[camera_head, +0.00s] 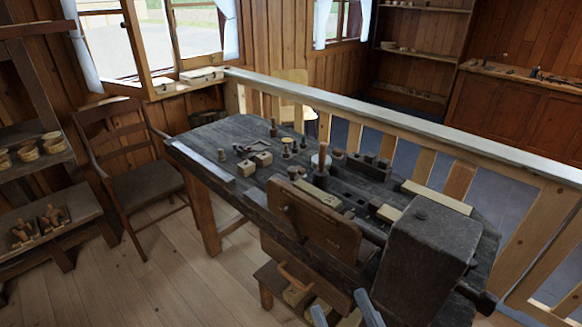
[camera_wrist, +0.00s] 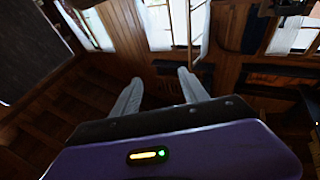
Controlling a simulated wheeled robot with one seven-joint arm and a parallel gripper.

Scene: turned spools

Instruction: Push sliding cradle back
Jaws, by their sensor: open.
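A dark wooden workbench (camera_head: 232,130) carries lathe-like parts on its right half. An upright brown wooden board (camera_head: 318,222) stands along its near side, and a large dark block (camera_head: 430,250) stands at its near right end. I cannot tell for certain which part is the sliding cradle. My gripper (camera_head: 343,309) shows only as two grey fingers at the bottom edge, in front of the bench and apart from each other. In the wrist view my gripper (camera_wrist: 160,91) is open, with nothing between the fingers; the cradle cannot be made out there.
Small blocks (camera_head: 255,162) and turned pieces lie on the bench top. A wooden railing (camera_head: 400,123) runs close behind the bench. A chair (camera_head: 140,180) stands to the left, beside shelves with bowls (camera_head: 28,150). The plank floor (camera_head: 170,285) is clear at front left.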

